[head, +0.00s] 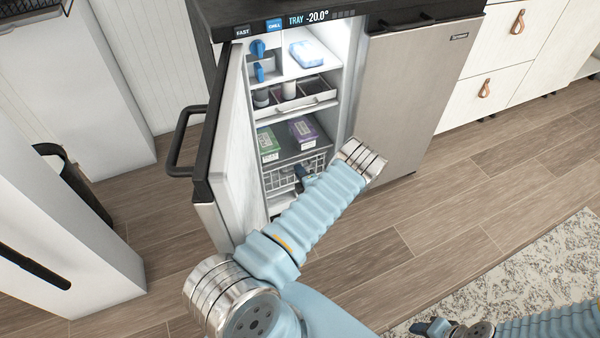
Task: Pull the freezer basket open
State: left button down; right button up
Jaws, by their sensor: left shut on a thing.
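The freezer stands open, its door (228,140) swung out to the left. The white wire freezer basket (277,180) is low in the freezer compartment, below a purple box and a green box. My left arm crosses in front of the opening and hides the basket's right and lower parts. My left gripper (305,177) is at the basket's front, shut on it; the fingertips are small and partly hidden by my wrist. My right gripper (430,327) is low at the bottom edge, over the floor and away from the freezer; its fingers are too unclear to judge.
Above the basket are a purple box (303,130), a green box (267,143) and a drawer (300,98) with jars. The open door's black handle (183,140) sticks out left. A closed steel door (408,95) stands right. The wood floor in front is clear, with a rug (540,265) at right.

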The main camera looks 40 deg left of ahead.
pick_arm(q)
jog(key=f+v, duration=0.2)
jog(key=v, duration=1)
jog(key=d+f+v, duration=0.1)
jog(key=f+v, duration=0.2)
jog(key=v, duration=1)
jog(key=shift+s+f, duration=0.25)
jog(key=shift+s, duration=0.2)
pick_arm(e)
jog(key=shift+f, duration=0.15)
pick_arm(q)
jog(key=shift+d, duration=0.1)
jog(key=c, duration=1.2)
grip_release()
jog(key=shift+o, duration=0.2)
